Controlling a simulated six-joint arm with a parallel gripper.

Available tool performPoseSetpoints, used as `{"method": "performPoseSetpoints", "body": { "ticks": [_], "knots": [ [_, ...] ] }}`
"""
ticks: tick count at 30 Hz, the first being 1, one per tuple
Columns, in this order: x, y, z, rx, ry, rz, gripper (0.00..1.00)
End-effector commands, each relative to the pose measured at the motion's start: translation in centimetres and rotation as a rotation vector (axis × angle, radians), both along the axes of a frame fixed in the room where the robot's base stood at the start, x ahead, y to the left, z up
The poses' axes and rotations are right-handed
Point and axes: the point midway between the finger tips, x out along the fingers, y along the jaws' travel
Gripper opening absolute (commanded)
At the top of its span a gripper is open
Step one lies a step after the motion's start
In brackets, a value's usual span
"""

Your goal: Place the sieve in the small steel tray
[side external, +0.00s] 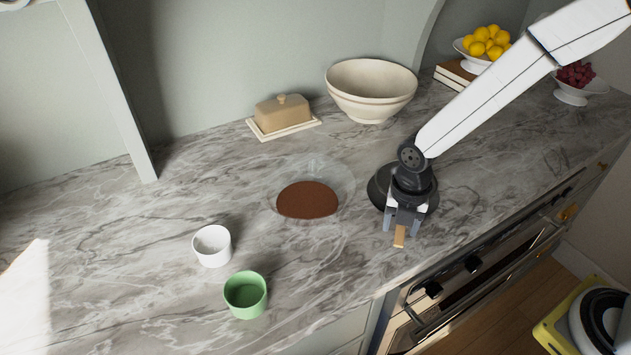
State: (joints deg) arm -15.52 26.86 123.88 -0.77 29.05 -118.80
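My gripper (401,230) points down over the right part of the counter. Its two fingers stand apart, one on each side of a tan wooden handle (400,237), with what looks like a gap around it. The handle sticks out toward the counter's front edge. A dark round thing (377,188) lies behind and under my gripper, partly hidden by it. The handle and this round thing may be parts of the sieve, but the join is hidden. I cannot make out a small steel tray.
A clear glass bowl with brown powder (308,200) stands left of my gripper. A white cup (212,247) and a green cup (246,295) stand front left. A butter dish (283,113) and cream bowl (370,90) stand behind. The left counter is clear.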

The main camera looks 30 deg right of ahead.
Motion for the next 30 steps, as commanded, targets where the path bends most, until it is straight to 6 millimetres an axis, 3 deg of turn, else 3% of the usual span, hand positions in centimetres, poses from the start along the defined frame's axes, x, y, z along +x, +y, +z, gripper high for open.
{"method": "performPoseSetpoints", "body": {
  "ticks": [16,30],
  "knots": [
    [0.1,0.0,1.3,0.001,-0.002,0.000,0.61],
    [0.1,0.1,7.4,0.001,-0.004,0.000,0.61]
  ]
}}
